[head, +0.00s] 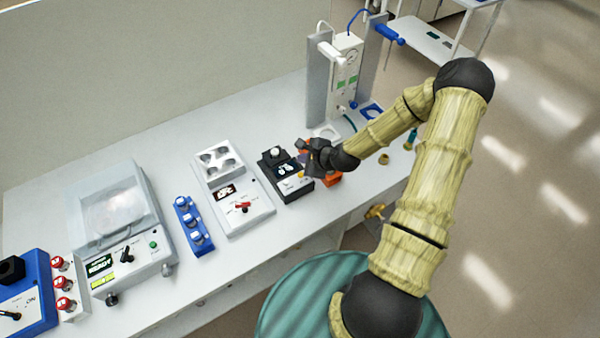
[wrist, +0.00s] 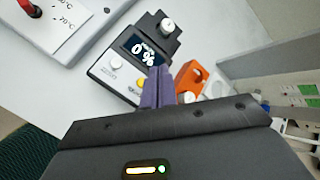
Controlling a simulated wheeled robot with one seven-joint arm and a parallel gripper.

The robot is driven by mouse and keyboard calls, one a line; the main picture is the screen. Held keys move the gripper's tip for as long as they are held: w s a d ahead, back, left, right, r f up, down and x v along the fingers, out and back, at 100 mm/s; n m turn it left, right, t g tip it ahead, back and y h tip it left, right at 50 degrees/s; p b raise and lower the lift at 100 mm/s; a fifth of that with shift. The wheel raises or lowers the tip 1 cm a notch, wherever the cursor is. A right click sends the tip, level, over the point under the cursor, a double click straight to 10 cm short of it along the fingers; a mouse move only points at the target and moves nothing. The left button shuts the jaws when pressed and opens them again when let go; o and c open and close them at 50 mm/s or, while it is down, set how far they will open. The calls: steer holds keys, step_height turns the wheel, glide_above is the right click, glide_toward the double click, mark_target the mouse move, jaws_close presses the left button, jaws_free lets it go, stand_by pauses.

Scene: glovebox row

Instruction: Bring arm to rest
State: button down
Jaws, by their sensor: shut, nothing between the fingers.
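My gripper (wrist: 157,88) shows in the wrist view as two purple fingers pressed together with nothing between them. In the head view my gripper (head: 303,146) is at the end of my bent arm, over the bench beside a small black and white device. That device (head: 285,176) has a dark display and a round knob on top; in the wrist view the device (wrist: 115,76) shows "0 %". Whether the fingers touch anything is not clear. An orange block (wrist: 187,75) lies just beyond the fingers, partly hidden by my gripper in the head view.
The white bench (head: 150,160) holds a four-well unit (head: 219,160), a blue rack (head: 192,224), a lidded machine reading "READY" (head: 118,225) and a blue box (head: 25,290). A tall grey stand (head: 318,75) with hanging blue and white tools rises behind my gripper. Open floor lies right.

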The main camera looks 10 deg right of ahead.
stand_by(0.7)
steer(key=s+r+n+g+h+b, duration=0.2)
steer(key=s+r+n+b, duration=0.1)
steer(key=s+r+n, duration=0.4)
steer(key=s+r+n+g+h+b, duration=0.2)
steer(key=s+r+n, duration=0.5)
steer(key=s+n, duration=0.6)
steer(key=shift+a+n+g+h+b, duration=0.3)
steer(key=shift+a+n+g+b, duration=0.2)
steer(key=shift+g+b, duration=0.15)
